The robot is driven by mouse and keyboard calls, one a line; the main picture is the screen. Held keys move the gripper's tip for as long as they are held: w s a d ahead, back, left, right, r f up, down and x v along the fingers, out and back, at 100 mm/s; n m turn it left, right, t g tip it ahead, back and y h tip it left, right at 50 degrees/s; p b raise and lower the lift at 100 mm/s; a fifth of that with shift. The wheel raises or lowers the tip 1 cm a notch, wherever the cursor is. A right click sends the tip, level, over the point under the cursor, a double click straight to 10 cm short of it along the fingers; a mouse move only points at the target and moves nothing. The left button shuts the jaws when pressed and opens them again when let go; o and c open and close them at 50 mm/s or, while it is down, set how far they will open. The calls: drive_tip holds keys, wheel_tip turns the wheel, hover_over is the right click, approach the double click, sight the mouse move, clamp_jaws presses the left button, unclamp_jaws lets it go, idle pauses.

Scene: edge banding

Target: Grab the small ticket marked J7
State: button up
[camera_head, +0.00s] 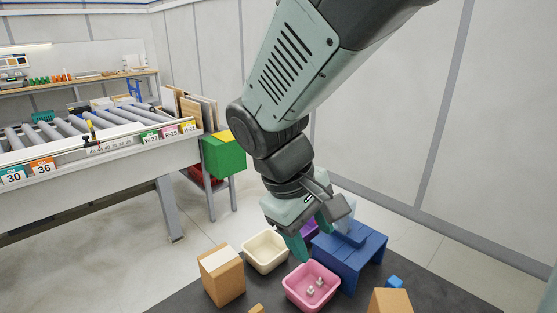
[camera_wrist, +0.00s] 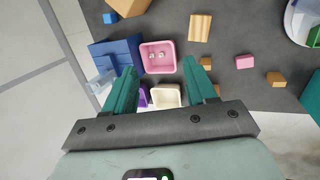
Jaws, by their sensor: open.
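I cannot make out a ticket marked J7 in either view. Several small labels sit on the conveyor's front rail; the legible ones read 30 (camera_head: 13,176), 36 (camera_head: 43,166), H-27 (camera_head: 151,138), R-25 (camera_head: 170,131) and H-21 (camera_head: 189,127). My gripper (camera_head: 316,243) is open and empty above the bins, far to the right of the rail. In the wrist view its two green fingers (camera_wrist: 160,68) are spread apart, with a pink bin (camera_wrist: 142,58) below and beyond them. That bin (camera_head: 303,302) holds a few small pale pieces.
A cream bin (camera_head: 262,265), a purple bin (camera_head: 309,230) and a blue stepped block (camera_head: 349,252) stand close below my gripper. A tan box (camera_head: 224,281) stands left. Small blocks lie on the dark mat (camera_wrist: 237,88). A green box (camera_head: 224,157) is by the conveyor's end.

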drive_tip(key=w+a+f+n+h, duration=0.2)
drive_tip(key=a+f+n, duration=0.2)
drive_tip(key=a+f, duration=0.15)
drive_tip(key=n+t+h, duration=0.4)
drive_tip(key=n+t, duration=0.4)
drive_tip(key=n, duration=0.6)
approach(261, 310)
drive_tip(key=shift+w+a+f, duration=0.1)
drive_tip(key=shift+w+f, duration=0.05)
drive_tip(key=shift+f, duration=0.3)
drive_tip(key=shift+w+a+f, duration=0.1)
drive_tip(key=shift+w+f, duration=0.05)
drive_tip(key=shift+f, duration=0.3)
drive_tip(key=shift+w+d+f, duration=0.15)
drive_tip(key=shift+f, duration=0.1)
drive_tip(key=x, duration=1)
drive_tip(key=shift+w, duration=0.15)
drive_tip(key=shift+r, duration=0.1)
clamp_jaws()
drive_tip(key=shift+r, duration=0.1)
